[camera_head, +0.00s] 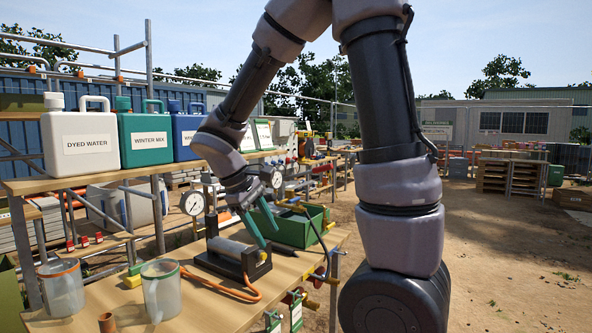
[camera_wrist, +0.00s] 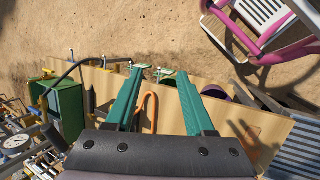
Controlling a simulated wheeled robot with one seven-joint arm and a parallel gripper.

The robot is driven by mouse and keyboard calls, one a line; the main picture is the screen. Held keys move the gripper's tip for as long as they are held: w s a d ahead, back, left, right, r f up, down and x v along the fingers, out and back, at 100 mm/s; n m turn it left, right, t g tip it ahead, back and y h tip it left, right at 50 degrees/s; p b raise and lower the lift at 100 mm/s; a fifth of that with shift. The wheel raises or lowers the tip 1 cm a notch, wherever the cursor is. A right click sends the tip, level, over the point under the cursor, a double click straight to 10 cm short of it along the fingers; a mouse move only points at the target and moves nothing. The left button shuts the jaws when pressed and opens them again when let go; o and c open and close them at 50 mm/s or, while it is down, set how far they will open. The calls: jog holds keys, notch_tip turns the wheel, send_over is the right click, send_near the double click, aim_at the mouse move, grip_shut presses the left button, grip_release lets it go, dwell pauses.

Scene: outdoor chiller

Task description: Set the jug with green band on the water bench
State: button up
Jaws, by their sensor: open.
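The jug with green band (camera_head: 162,292) is a clear, upright jug with a green rim. It stands on the front part of the wooden work bench (camera_head: 215,310) in the head view. A similar jug with an orange band (camera_head: 62,288) stands to its left. My gripper (camera_head: 271,238) is open with two teal fingers, above the bench near a grey cylinder on a black base (camera_head: 238,258). It is to the right of both jugs and apart from them. In the wrist view my open gripper (camera_wrist: 162,72) has nothing between its fingers. I cannot tell which surface is the water bench.
White (camera_head: 80,138), green (camera_head: 144,136) and blue (camera_head: 186,130) canisters stand on a raised shelf behind. Gauges (camera_head: 192,203), an orange hose (camera_head: 235,293) and a green box (camera_head: 293,227) crowd the bench. Open dirt ground lies to the right.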

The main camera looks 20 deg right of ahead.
jog(key=s+d+r+m+t+y, duration=0.2)
jog(key=s+r+m+t+y, duration=0.1)
jog(key=r, duration=0.4)
jog(key=s+d+r+m+t+y, duration=0.2)
jog(key=s+r+m+t+y, duration=0.2)
jog(key=r+m, duration=0.4)
jog(key=shift+s, duration=0.8)
